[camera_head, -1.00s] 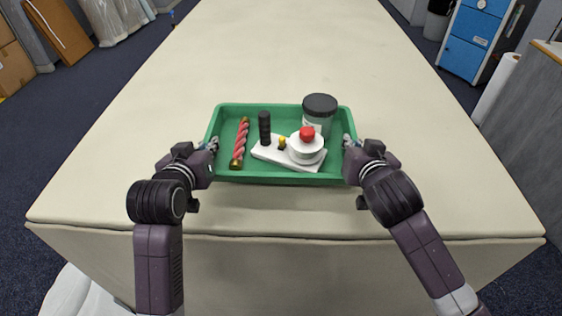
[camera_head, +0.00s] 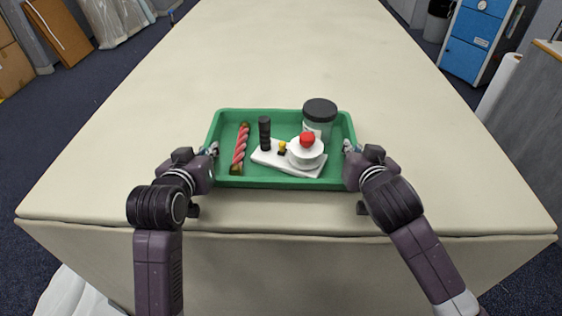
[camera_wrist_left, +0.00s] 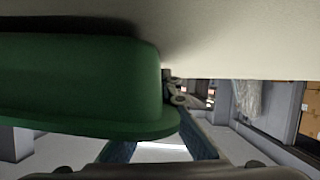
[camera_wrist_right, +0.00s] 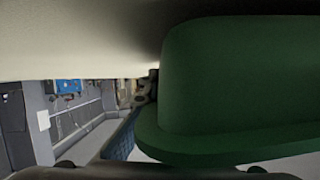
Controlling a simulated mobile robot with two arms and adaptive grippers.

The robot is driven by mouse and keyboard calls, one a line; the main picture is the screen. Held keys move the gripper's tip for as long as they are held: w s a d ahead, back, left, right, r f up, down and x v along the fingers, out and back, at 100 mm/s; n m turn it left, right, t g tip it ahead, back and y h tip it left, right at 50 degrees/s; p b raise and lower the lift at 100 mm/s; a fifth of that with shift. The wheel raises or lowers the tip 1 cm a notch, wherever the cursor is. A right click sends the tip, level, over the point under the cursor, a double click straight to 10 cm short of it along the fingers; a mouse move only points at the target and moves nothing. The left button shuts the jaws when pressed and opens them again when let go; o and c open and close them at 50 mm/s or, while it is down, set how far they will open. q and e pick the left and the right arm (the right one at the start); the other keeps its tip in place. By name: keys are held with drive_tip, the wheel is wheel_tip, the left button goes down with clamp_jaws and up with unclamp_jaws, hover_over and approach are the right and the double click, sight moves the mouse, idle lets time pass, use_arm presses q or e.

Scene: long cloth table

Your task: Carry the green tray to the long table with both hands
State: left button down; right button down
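The green tray (camera_head: 270,183) is over the near end of the long table (camera_head: 285,60), level and at or just above the cloth; contact is unclear. My left gripper (camera_head: 212,150) is shut on its left rim, and my right gripper (camera_head: 349,148) on its right rim. The tray's side also fills part of the left wrist view (camera_wrist_left: 80,85) and the right wrist view (camera_wrist_right: 240,80). It holds a red twisted stick (camera_head: 240,148), a white board (camera_head: 292,168) with a black cylinder (camera_head: 265,133) and a red-topped white round piece (camera_head: 306,153), and a dark-lidded jar (camera_head: 319,115).
The table top is bare beyond the tray and to both sides. Its near edge (camera_head: 285,234) runs under my forearms. A blue cabinet (camera_head: 473,40) stands at the back right. Cardboard boxes (camera_head: 12,60) and a brown board (camera_head: 58,30) are at the back left.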

use_arm(q)
drive_tip(key=shift+a+f+b, duration=0.1)
drive_tip(key=shift+f+b, duration=0.35)
drive_tip(key=shift+f, duration=0.1)
use_arm(e)
drive_tip(key=shift+d+f, duration=0.1)
drive_tip(key=shift+f, duration=0.45)
use_arm(q)
drive_tip(key=c, duration=2.2)
unclamp_jaws()
use_arm(e)
drive_tip(key=c, duration=2.2)
unclamp_jaws()
use_arm(q)
drive_tip(key=shift+o, duration=0.2)
use_arm(e)
drive_tip(key=shift+o, duration=0.2)
use_arm(q)
drive_tip(key=v, duration=0.7)
drive_tip(key=shift+s+r, duration=0.15)
use_arm(e)
drive_tip(key=shift+s, duration=0.1)
use_arm(q)
drive_tip(key=shift+s, duration=0.1)
use_arm(e)
drive_tip(key=v, duration=0.7)
drive_tip(key=shift+s+r, duration=0.2)
